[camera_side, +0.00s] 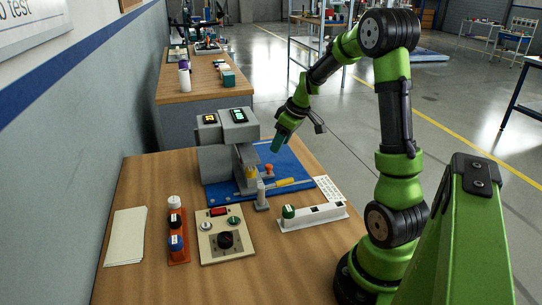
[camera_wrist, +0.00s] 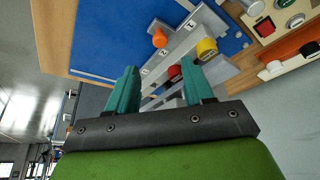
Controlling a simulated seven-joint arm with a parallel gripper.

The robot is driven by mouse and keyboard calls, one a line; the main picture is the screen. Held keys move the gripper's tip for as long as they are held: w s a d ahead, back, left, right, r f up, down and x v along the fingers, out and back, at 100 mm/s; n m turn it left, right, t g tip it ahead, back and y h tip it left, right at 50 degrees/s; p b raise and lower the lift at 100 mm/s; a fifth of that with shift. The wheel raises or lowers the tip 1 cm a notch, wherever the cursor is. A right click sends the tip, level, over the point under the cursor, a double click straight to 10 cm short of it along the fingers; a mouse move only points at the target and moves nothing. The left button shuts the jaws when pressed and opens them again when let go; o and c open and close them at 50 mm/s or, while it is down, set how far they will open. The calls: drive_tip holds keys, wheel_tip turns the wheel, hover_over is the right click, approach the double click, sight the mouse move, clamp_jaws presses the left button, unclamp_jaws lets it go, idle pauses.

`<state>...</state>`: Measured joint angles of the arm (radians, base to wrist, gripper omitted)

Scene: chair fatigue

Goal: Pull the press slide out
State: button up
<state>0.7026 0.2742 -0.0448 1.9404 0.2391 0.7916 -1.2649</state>
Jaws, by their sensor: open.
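The grey press (camera_side: 215,160) stands at the back of the wooden table, on the left part of a blue mat. A grey slide part (camera_side: 245,178) shows at its front, with a yellow piece (camera_side: 251,172) by it. I cannot tell how far out the slide stands. In the wrist view, grey labelled rails (camera_wrist: 175,42) run diagonally past an orange knob (camera_wrist: 159,38), a yellow cylinder (camera_wrist: 206,48) and a red one (camera_wrist: 177,72). My gripper (camera_side: 279,146) is open above the mat, right of the press. Its teal fingers (camera_wrist: 159,67) hold nothing.
A control box (camera_side: 209,248), white strip (camera_side: 318,218), bottle rack (camera_side: 180,257) and papers (camera_side: 126,236) occupy the near table. The mat's back right (camera_side: 291,165) is clear.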

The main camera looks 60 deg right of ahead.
sight(270, 165)
drive_tip(key=x, duration=0.9)
drive_tip(key=shift+w+f, duration=0.15)
drive_tip(key=shift+f, duration=0.15)
drive_tip(key=shift+c, duration=0.3)
clamp_jaws()
drive_tip(key=shift+d, duration=0.1)
